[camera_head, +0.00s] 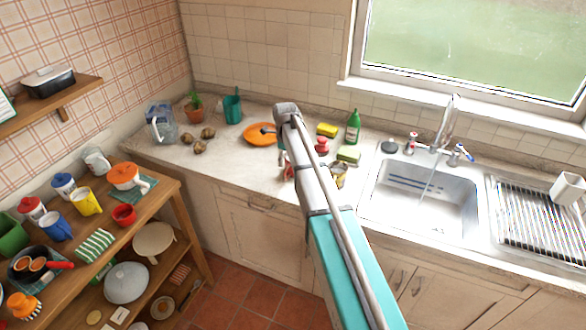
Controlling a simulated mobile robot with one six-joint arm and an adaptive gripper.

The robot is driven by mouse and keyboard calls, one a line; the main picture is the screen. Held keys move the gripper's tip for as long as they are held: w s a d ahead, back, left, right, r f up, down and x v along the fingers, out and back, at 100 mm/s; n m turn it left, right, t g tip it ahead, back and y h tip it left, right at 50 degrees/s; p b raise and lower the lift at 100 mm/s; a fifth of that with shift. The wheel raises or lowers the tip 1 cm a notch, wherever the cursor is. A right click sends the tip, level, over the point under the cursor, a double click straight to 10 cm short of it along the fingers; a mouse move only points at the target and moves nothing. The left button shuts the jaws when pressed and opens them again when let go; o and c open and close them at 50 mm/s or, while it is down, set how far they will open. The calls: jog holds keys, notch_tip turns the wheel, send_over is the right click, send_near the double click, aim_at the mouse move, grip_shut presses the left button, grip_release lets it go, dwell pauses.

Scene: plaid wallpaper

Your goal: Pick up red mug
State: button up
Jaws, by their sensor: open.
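A small red mug (124,215) stands on the top of the wooden shelf unit at the left. Another red item (321,146) stands on the counter right of my arm; its shape is too small to make out. My gripper (284,161) hangs down over the counter, mostly hidden by my arm, and is open. A bit of red (288,173) shows right at the gripper; I cannot tell what it belongs to. The red mug on the shelf is well to the left of my gripper and apart from it.
An orange plate (260,133), a yellow sponge (327,130), a green bottle (353,126) and a glass jug (162,126) stand on the counter. The sink (425,200) lies right of my arm. The front left counter is clear. The shelf unit is crowded.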

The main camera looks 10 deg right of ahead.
aim_at(287, 167)
jog(key=shift+f, duration=0.15)
jog(key=shift+f+b, duration=2.5)
jog(key=shift+b, duration=0.15)
jog(key=c, duration=1.2)
